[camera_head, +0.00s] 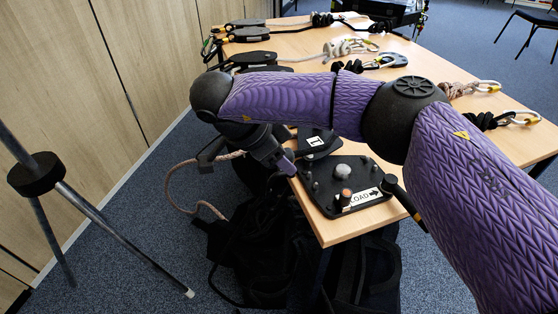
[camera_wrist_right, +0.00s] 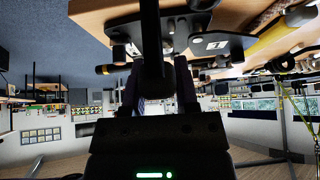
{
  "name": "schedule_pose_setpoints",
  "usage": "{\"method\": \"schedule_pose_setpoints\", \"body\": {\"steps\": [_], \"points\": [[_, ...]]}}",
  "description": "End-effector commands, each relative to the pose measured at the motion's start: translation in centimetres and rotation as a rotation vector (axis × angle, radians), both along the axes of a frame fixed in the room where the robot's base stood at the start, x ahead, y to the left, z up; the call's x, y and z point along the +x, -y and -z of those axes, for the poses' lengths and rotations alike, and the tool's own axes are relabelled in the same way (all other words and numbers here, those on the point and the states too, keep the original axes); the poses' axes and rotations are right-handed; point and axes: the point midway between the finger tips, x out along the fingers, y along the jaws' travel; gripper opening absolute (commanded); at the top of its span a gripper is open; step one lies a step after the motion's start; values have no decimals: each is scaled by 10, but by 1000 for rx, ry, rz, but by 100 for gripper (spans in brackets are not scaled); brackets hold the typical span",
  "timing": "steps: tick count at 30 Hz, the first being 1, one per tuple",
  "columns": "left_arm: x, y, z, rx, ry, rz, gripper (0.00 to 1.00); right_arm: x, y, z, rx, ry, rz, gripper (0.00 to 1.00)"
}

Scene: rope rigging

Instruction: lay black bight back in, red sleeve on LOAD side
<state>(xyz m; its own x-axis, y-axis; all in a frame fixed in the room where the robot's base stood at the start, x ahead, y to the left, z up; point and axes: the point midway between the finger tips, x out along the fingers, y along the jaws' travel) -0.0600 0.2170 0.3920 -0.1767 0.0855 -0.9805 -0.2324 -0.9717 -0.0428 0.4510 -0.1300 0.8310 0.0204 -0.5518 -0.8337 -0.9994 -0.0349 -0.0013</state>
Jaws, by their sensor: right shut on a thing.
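My right gripper (camera_head: 286,165) reaches down at the left edge of a black plate (camera_head: 322,188) on the table corner. The plate carries a white LOAD label (camera_head: 360,199) with an arrow pointing right, a grey rounded knob (camera_head: 342,171), and a short post with an orange-red top (camera_head: 346,193). In the right wrist view the gripper (camera_wrist_right: 158,88) is shut on a thick black strand (camera_wrist_right: 151,40), seemingly the black bight, which runs up out of view. I cannot clearly make out a red sleeve. My left gripper is not in view.
A beige rope (camera_head: 178,185) loops off the table's left side. A dark bag (camera_head: 270,250) lies below the table corner. Ropes with carabiners (camera_head: 490,87) line the table's right side. A black-collared stand (camera_head: 38,173) is at the left.

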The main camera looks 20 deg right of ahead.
Motion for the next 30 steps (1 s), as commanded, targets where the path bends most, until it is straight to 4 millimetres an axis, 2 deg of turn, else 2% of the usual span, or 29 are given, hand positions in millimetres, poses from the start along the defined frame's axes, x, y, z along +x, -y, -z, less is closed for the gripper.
{"method": "schedule_pose_setpoints", "body": {"steps": [5,19,30], "points": [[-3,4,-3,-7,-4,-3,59,0,-2,-2,-20,-3,-5,0],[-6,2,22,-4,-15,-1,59,0,-2,54,-19,-7,-2,0],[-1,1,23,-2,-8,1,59,0,-2,56,-19,-3,-4,0]]}}
